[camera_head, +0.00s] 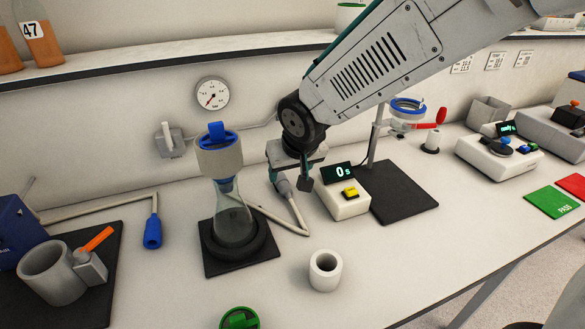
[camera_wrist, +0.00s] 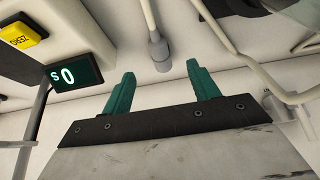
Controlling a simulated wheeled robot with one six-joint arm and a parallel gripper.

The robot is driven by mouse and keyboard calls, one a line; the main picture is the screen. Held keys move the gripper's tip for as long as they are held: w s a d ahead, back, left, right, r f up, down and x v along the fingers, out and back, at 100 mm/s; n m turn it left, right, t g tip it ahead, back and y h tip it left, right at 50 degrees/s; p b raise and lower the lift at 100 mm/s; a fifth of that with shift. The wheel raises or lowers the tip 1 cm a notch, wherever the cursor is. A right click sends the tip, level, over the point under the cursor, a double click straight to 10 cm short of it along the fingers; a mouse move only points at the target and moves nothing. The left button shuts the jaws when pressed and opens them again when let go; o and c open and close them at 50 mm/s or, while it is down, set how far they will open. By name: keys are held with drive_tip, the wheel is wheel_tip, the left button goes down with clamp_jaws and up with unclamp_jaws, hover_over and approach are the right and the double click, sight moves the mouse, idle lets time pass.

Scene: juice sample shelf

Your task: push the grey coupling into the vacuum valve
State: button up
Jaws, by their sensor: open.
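The grey coupling (camera_head: 284,188) is the end piece of a beige hose lying on the bench, right of the flask. It also shows in the wrist view (camera_wrist: 160,52). My gripper (camera_head: 289,179) is open, with teal fingers low over the coupling. In the wrist view my gripper (camera_wrist: 161,70) has the coupling just beyond the fingertips and between them in the picture; no contact is visible. The vacuum valve (camera_head: 171,140), a grey wall fitting with a pale lever, is on the back wall left of my gripper. A pipe runs from it rightward.
A flask (camera_head: 233,218) with a blue-topped funnel stands left of my gripper. A timer (camera_head: 341,197) reading 0 stands close on the right. A white cup (camera_head: 325,270) is in front. A second hose with a blue end (camera_head: 153,231) lies left. A gauge (camera_head: 212,95) hangs above.

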sight(285, 185)
drive_tip(key=shift+x, duration=4.3)
clamp_jaws()
drive_tip(key=shift+r, duration=0.1)
